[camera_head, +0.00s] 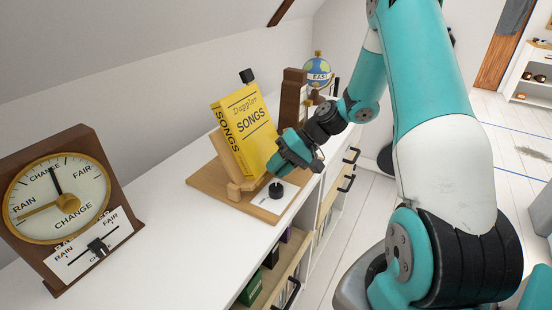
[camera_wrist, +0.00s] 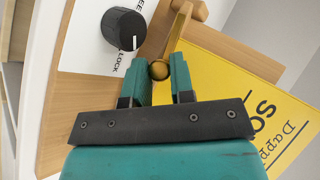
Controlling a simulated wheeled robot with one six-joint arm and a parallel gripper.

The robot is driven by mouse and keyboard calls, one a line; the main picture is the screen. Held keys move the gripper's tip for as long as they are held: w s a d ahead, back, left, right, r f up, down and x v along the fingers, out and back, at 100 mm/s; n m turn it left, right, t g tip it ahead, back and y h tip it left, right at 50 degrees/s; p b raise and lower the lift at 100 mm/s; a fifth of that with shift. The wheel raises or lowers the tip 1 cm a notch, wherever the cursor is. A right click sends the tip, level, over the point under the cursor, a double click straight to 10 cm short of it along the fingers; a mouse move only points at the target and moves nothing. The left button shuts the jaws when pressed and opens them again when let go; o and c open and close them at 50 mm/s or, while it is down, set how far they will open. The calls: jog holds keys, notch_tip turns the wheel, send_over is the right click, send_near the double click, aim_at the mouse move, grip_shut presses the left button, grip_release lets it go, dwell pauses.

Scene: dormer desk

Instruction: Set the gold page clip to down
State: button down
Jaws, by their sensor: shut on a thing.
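A yellow book titled "Dapple Songs" (camera_head: 246,130) leans on a wooden book stand (camera_head: 212,190) on the white desk top; part of the book also shows in the wrist view (camera_wrist: 225,85). The gold page clip (camera_wrist: 176,32) is a gold arm with a round knob at its end, in front of the book. My gripper (camera_wrist: 160,75) is shut on that knob, one teal finger on each side. In the head view my gripper (camera_head: 290,160) is at the book's lower right corner and hides the clip.
A black dial (camera_wrist: 123,29) sits on a white card with "LOCK" lettering, close beside my gripper; it shows in the head view too (camera_head: 276,189). A wooden barometer (camera_head: 60,205) stands at the left. A small globe (camera_head: 318,72) is behind the stand. Drawers with black handles are below.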

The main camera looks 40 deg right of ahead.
jog(key=shift+s+d+f+m+y, duration=0.1)
jog(key=shift+f+m+y, duration=0.3)
jog(key=shift+m, duration=0.1)
jog(key=c, duration=1)
grip_release()
jog(key=shift+f, duration=0.1)
